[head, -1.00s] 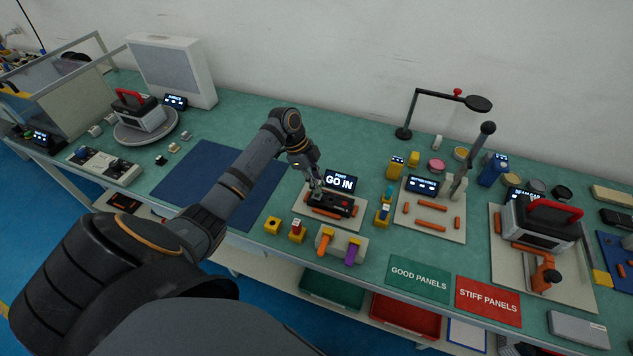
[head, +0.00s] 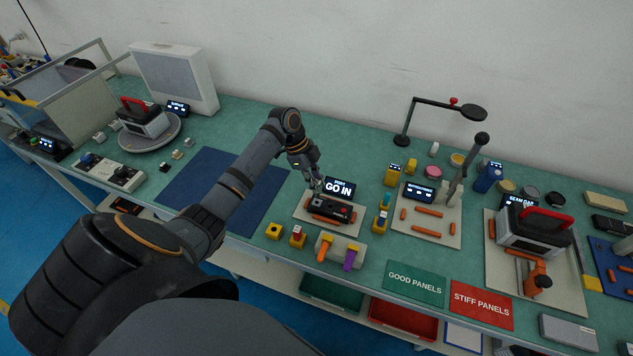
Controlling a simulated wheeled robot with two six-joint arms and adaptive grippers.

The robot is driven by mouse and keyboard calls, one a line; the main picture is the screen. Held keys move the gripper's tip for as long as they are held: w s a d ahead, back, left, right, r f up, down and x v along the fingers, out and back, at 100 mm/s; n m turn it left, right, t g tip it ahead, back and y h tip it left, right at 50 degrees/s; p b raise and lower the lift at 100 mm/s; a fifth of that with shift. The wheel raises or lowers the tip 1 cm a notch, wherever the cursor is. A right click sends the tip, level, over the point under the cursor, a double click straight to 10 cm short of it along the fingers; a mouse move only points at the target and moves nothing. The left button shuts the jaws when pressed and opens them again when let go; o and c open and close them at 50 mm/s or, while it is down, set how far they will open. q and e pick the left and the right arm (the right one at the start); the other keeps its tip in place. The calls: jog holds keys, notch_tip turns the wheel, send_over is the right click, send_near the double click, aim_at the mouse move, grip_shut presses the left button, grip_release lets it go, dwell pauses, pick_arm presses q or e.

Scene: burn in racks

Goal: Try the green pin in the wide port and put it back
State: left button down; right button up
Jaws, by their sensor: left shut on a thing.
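My left gripper (head: 316,189) is shut at the left end of a dark port block (head: 331,208). What it holds is tiny and mostly hidden by the fingers; it appears to be the green pin, but I cannot tell how deep it sits in a port. The block lies on a pale board (head: 305,217) below a display (head: 339,187) reading "GO IN". A yellow holder (head: 275,231) at the front shows an empty hole. Beside it stands a yellow holder with a red-topped pin (head: 297,230). My right gripper is out of view.
A grey block with an orange handle (head: 325,248) and a purple handle (head: 350,259) stands in front. A yellow holder with a blue pin (head: 382,215) is to the right. Green (head: 415,283) and red (head: 482,304) panel mats lie further right. A blue mat (head: 205,178) is clear on the left.

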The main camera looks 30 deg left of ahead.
pick_arm(q)
jog(key=shift+r+p, duration=0.95)
jog(key=shift+r, duration=0.2)
